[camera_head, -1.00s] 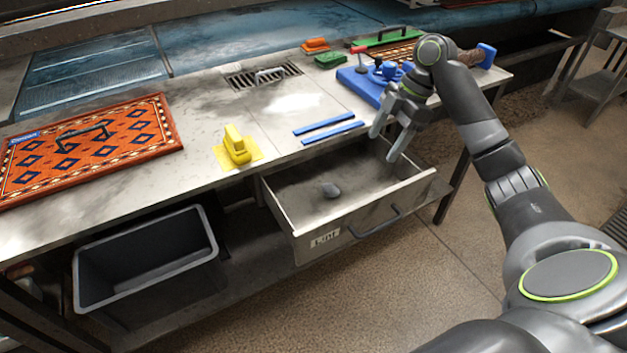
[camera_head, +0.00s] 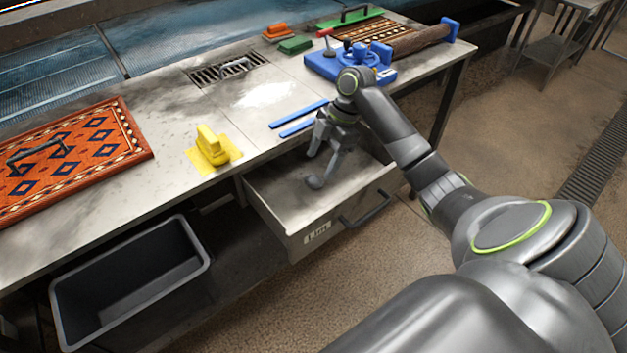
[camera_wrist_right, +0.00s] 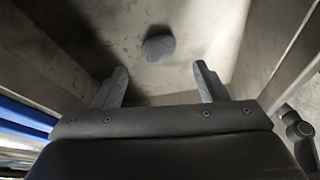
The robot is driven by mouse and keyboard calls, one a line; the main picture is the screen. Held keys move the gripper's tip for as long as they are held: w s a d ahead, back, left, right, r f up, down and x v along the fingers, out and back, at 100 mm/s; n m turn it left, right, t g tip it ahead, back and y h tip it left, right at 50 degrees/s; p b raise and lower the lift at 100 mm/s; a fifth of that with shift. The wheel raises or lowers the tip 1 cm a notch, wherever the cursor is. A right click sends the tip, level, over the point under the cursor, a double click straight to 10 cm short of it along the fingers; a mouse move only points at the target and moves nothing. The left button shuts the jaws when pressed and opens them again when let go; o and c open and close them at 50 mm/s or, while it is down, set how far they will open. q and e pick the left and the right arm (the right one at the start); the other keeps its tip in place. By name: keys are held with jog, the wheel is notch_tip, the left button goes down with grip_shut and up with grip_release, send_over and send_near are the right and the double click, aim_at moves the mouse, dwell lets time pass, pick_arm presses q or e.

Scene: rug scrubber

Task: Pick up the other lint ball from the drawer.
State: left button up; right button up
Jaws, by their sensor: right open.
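The open drawer (camera_head: 293,233) labelled "Lint" sticks out from the workbench. A dark grey lint ball (camera_wrist_right: 159,44) lies on the drawer floor in the right wrist view. In the head view the lint ball (camera_head: 314,182) shows near a fingertip of my right gripper. My right gripper (camera_head: 321,168) is open and reaches down into the drawer. In the right wrist view my right gripper (camera_wrist_right: 163,84) has its fingers spread, with the ball ahead of the gap and apart from both fingers. My left gripper is in neither current view.
The drawer walls stand close on both sides of my right gripper. Blue strips (camera_head: 299,119) lie on the workbench (camera_head: 180,115) by its front edge, near a yellow brush (camera_head: 211,146). A blue fixture (camera_head: 335,66) stands behind my right wrist. A dark bin (camera_head: 125,285) sits below left.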

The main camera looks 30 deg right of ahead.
aim_at(315, 176)
jog(key=shift+d+x, duration=0.2)
jog(key=shift+x, duration=2.75)
jog(key=c, duration=1.1)
